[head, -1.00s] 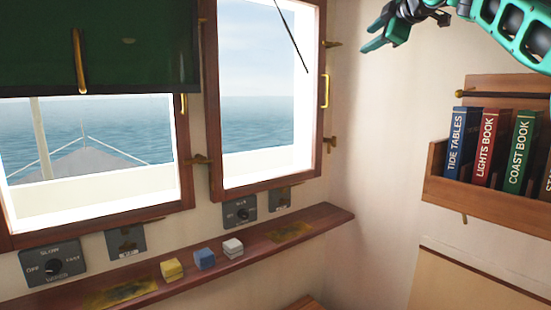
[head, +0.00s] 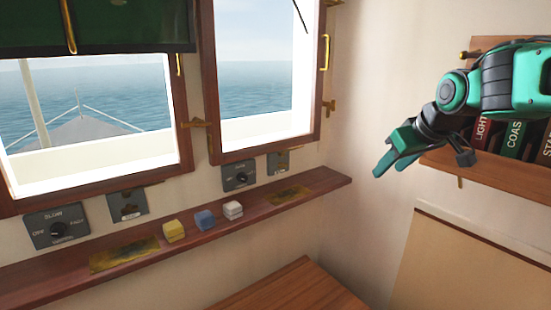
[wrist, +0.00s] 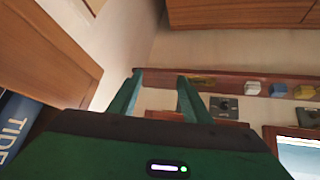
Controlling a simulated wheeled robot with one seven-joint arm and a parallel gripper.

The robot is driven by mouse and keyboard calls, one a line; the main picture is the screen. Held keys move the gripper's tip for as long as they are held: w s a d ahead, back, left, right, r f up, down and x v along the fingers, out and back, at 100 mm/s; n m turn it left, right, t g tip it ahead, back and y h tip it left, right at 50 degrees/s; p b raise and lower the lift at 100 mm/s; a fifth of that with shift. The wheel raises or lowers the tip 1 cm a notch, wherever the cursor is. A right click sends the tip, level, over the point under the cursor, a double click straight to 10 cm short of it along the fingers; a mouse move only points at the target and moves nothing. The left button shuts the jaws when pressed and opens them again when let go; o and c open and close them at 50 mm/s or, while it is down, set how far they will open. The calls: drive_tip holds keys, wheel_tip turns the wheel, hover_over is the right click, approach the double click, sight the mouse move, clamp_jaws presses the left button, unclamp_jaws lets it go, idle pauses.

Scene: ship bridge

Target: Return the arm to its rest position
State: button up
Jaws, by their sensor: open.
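My gripper (head: 392,169) is green and black and hangs in the right half of the head view, pointing down and left. Its fingers are apart with nothing between them. In the wrist view the two open fingers (wrist: 160,77) also show, with an empty gap. My forearm runs to the right edge and hides part of the book rack (head: 480,170). The gripper is in front of the bare wall, to the left of the rack; I see no contact.
A wooden ledge (head: 215,228) under the windows carries a yellow block (head: 173,232), a blue block (head: 205,220) and a white block (head: 233,210). A wooden surface (head: 285,290) is below. Books (head: 515,138) stand in the rack, partly hidden.

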drive_tip(key=s+d+f+m+g+h, duration=0.15)
drive_tip(key=s+f+m+g, duration=0.25)
drive_tip(key=s+f, duration=1.3)
drive_tip(key=s+d+m+g, duration=0.2)
drive_tip(key=s+d, duration=0.3)
drive_tip(key=s, duration=0.3)
drive_tip(key=s+d+f+m+g, duration=0.1)
drive_tip(key=s+d+m+g, duration=0.1)
drive_tip(key=s+d+m, duration=0.2)
drive_tip(key=s+d, duration=0.2)
drive_tip(key=s, duration=0.2)
drive_tip(key=shift+s, duration=0.25)
drive_tip(key=shift+y, duration=0.25)
